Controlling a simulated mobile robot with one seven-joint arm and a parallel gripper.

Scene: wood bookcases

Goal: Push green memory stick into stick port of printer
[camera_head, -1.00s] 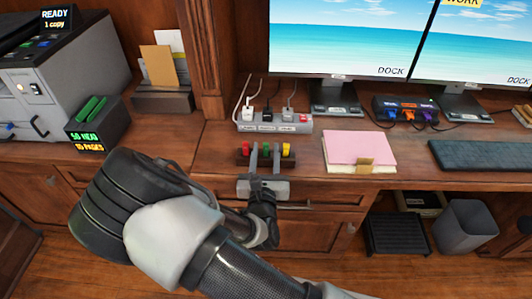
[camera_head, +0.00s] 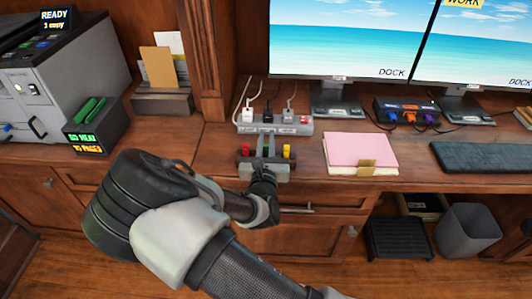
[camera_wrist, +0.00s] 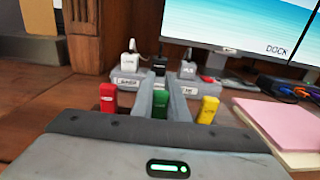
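My gripper (camera_head: 265,147) reaches over the front of the holder. In the wrist view its two grey fingers (camera_wrist: 163,90) lie on either side of the green stick, apart from each other, with little space around it. I cannot see clearly whether they touch it. The grey printer (camera_head: 62,85) is at the far left. I cannot make out for sure which opening is its stick port.
A white power strip (camera_head: 285,127) with plugs is just behind the holder. A pink pad (camera_head: 360,150) lies to the right. A dark box with green sticks (camera_head: 92,125) and a letter holder (camera_head: 162,100) stand left. A wooden upright (camera_head: 204,60) rises between.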

